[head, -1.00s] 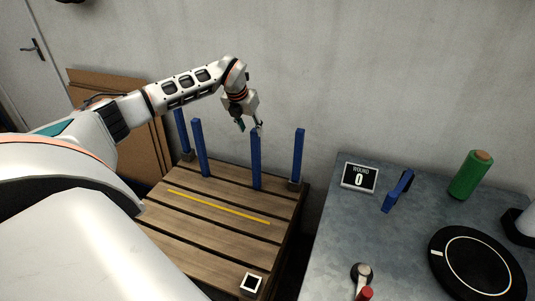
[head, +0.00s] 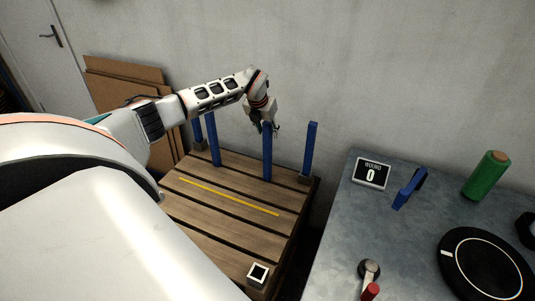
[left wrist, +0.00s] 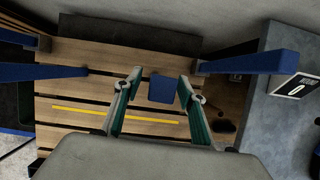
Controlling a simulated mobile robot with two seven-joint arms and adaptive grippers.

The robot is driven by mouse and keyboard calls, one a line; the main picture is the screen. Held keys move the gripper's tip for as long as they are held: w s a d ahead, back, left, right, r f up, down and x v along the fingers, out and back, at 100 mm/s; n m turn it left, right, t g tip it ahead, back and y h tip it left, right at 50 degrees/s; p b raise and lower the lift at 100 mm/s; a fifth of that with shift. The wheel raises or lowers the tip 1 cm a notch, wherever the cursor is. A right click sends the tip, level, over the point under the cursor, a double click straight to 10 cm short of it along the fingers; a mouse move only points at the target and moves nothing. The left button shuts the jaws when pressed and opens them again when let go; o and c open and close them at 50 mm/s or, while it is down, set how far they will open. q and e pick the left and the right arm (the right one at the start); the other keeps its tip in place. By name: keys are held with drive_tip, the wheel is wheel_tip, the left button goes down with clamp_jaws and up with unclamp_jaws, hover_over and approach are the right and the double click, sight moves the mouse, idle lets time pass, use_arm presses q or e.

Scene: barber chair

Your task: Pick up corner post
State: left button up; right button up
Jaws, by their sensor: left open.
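Several blue corner posts stand upright on the wooden pallet (head: 215,225). My left gripper (head: 265,130) is open at the top of the front middle post (head: 267,158). In the left wrist view this post (left wrist: 162,89) appears nearly end-on between the two spread fingers of my left gripper (left wrist: 158,84). I cannot tell whether either finger touches it. Another post (head: 310,148) stands to the right, at the pallet's back corner. Two more stand to the left, one post (head: 213,140) in front of the other (head: 197,129). My right gripper is not in view.
A grey table at the right (head: 345,225) holds a small display (head: 371,173), a blue handheld tool (head: 409,188), a green roll (head: 486,176) and a black round device (head: 485,262). Brown cardboard sheets (head: 115,90) lean on the wall. A yellow strip (head: 230,197) lies across the pallet.

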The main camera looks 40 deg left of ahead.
use_arm(q)
clamp_jaws()
drive_tip(key=shift+r, duration=0.1)
